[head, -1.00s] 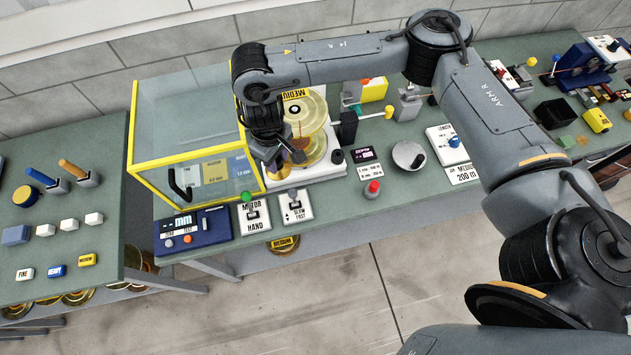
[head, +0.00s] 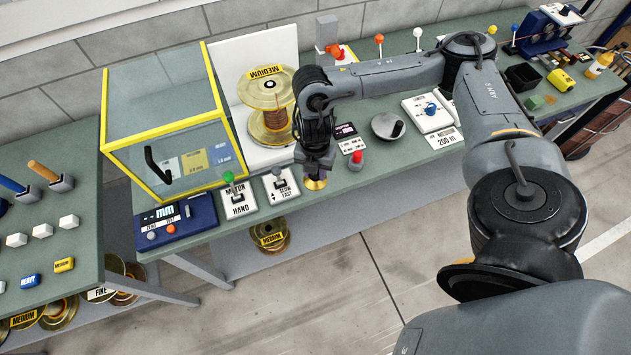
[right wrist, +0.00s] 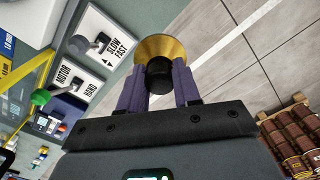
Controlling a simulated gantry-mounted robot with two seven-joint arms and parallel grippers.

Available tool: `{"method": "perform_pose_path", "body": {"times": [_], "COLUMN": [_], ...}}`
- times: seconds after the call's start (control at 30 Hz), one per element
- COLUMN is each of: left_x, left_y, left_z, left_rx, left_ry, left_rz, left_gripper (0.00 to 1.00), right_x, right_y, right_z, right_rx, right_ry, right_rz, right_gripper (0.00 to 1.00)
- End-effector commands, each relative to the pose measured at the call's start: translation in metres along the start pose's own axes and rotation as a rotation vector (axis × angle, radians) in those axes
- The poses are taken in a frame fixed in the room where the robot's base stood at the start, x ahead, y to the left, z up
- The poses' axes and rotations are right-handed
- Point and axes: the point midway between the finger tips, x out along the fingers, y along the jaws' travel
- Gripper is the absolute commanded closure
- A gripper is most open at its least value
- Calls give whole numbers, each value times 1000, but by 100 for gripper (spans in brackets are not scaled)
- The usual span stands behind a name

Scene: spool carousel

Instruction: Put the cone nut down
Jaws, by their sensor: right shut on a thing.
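The cone nut (right wrist: 168,50) is a brass cone with a black knob. In the right wrist view its black knob sits between the two fingers of my right gripper (right wrist: 160,84), which is shut on it. In the head view my right gripper (head: 316,176) points down and the brass of the cone nut (head: 316,184) shows below it. It is near the front edge of the bench (head: 330,180), between the slow/fast switch and the red button. A gap under it cannot be judged. My left gripper is not in view.
A medium spool (head: 268,110) stands on a white stand behind. A slow/fast switch (head: 281,186) is left of the gripper, a red button (head: 356,160) right. A yellow-edged clear guard (head: 165,125) stands at left. Floor lies beyond the front edge.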

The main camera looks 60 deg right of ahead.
Motion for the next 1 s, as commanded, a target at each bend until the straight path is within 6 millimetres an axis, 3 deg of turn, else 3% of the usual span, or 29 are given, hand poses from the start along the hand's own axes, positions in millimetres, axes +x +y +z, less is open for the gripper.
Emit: {"method": "perform_pose_path", "body": {"times": [0.3,0.53,0.77,1.0], "left_x": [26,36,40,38], "left_y": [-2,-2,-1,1], "left_z": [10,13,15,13], "left_rx": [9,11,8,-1], "left_ry": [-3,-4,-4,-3], "left_rz": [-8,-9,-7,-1], "left_gripper": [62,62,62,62], "right_x": [13,10,7,18], "right_y": [-60,-87,-98,-77], "right_z": [44,64,73,73], "right_rx": [-526,-825,-987,-1029], "right_ry": [-2,-1,0,3], "right_rz": [-4,-2,1,7], "right_gripper": [100,100,100,100]}}
